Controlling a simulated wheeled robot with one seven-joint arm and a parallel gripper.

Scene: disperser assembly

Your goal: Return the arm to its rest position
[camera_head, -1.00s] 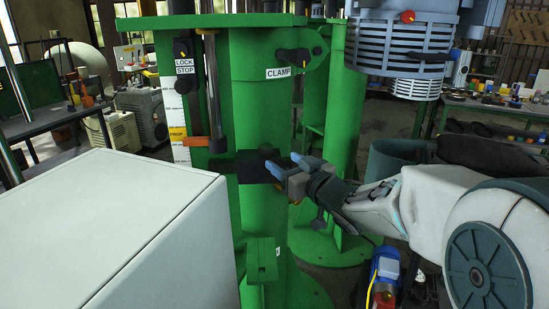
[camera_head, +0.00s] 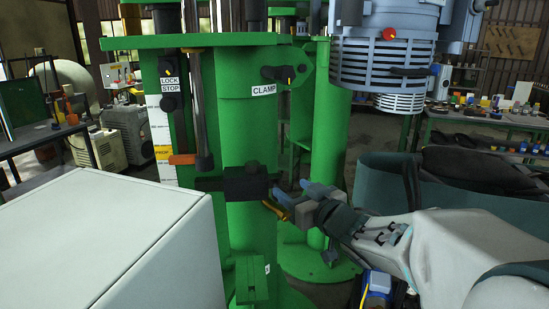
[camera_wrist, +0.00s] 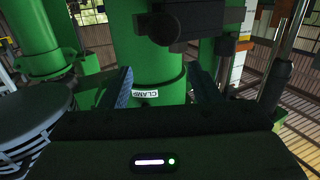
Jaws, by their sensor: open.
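My gripper (camera_head: 286,194) is open and empty in the head view, just right of the black block (camera_head: 246,183) on the green disperser stand (camera_head: 247,130). Its two fingers point left toward the block, with no clear contact. In the wrist view my gripper (camera_wrist: 163,84) has its two blue fingers spread apart, with the green column (camera_wrist: 160,60) and its white CLAMP label (camera_wrist: 145,94) seen between them. The black block also shows at the top of the wrist view (camera_wrist: 185,20). My arm reaches in from the lower right of the head view.
The blue-grey caged motor part (camera_head: 383,65) hangs above my arm. A white box surface (camera_head: 110,240) fills the lower left. A cluttered workbench (camera_head: 490,121) stands at the right.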

